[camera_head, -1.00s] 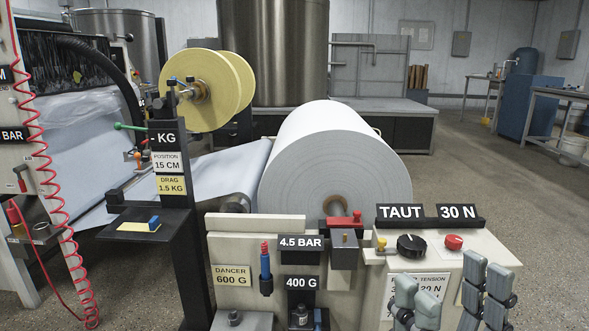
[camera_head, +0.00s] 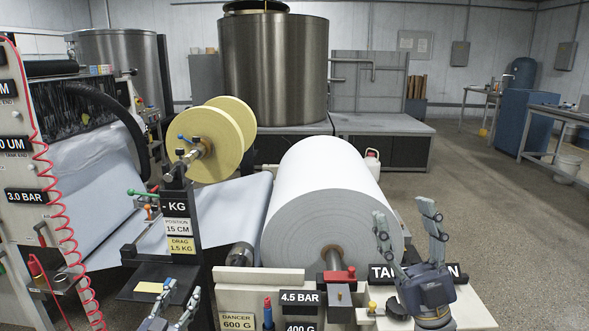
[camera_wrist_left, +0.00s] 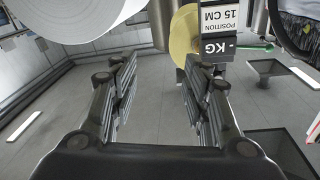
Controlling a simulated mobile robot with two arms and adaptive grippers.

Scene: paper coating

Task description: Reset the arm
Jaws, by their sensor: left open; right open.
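My left gripper (camera_head: 180,291) is at the bottom of the head view, just right of the black shelf (camera_head: 135,293) on the dark post. Its fingers are apart, and the left wrist view shows nothing between them (camera_wrist_left: 158,70). My right gripper (camera_head: 408,213) is raised in front of the white paper roll's (camera_head: 330,185) right side, over the control panel, with fingers spread upward and empty.
The post with the KG sign (camera_head: 174,208) and yellow discs (camera_head: 218,138) stands left of the roll. A red coiled hose (camera_head: 62,200) hangs at far left. The panel (camera_head: 470,310) lies below my right gripper. Open floor (camera_head: 480,205) spreads to the right.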

